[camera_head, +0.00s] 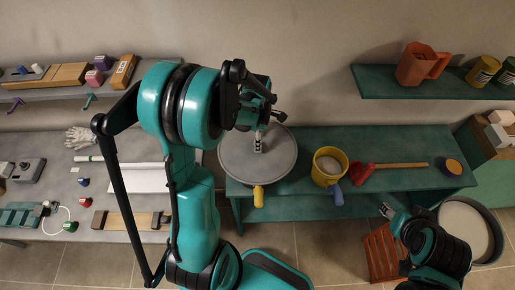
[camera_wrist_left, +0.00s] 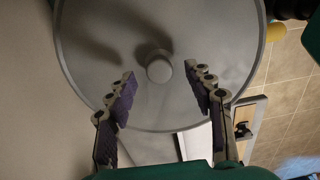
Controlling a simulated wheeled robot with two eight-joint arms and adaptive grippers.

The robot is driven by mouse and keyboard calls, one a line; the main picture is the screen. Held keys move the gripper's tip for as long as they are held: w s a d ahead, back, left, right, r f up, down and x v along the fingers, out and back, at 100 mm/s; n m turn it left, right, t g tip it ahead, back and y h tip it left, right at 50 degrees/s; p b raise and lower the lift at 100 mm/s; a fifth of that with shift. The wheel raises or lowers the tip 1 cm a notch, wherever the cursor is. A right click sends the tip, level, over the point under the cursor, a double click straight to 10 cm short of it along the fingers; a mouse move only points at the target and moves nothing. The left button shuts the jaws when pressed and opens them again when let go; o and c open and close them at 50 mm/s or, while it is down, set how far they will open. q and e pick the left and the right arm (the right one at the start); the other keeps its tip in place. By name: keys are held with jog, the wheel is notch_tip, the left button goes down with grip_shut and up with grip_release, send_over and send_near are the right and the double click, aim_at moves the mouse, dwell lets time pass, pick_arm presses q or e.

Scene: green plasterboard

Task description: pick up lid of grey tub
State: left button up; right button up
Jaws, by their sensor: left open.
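The round grey lid (camera_head: 281,165) of the grey tub sits at the left end of the green bench. In the left wrist view the lid (camera_wrist_left: 225,45) fills most of the picture, with a small round knob (camera_wrist_left: 159,69) at its middle. My left gripper (camera_head: 258,146) is over the lid in the head view. In the left wrist view its two fingers are spread wide, one on each side of the knob, and nothing is between them. They look apart from the knob. The tub's body is hidden under the lid. My right gripper (camera_head: 387,211) is low at the right, away from the lid.
A yellow bucket (camera_head: 342,158) and a red plunger-like tool (camera_head: 400,165) are right of the lid on the green bench (camera_head: 300,205). A yellow-handled item (camera_head: 258,196) is at the lid's front edge. A red crate (camera_head: 380,252) and a round grey bin (camera_head: 497,235) stand on the floor.

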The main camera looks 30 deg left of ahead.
pick_arm(q)
notch_tip(320, 180, down, 2)
jog(key=shift+f, duration=0.2)
grip_shut()
jog(key=shift+r, duration=0.1)
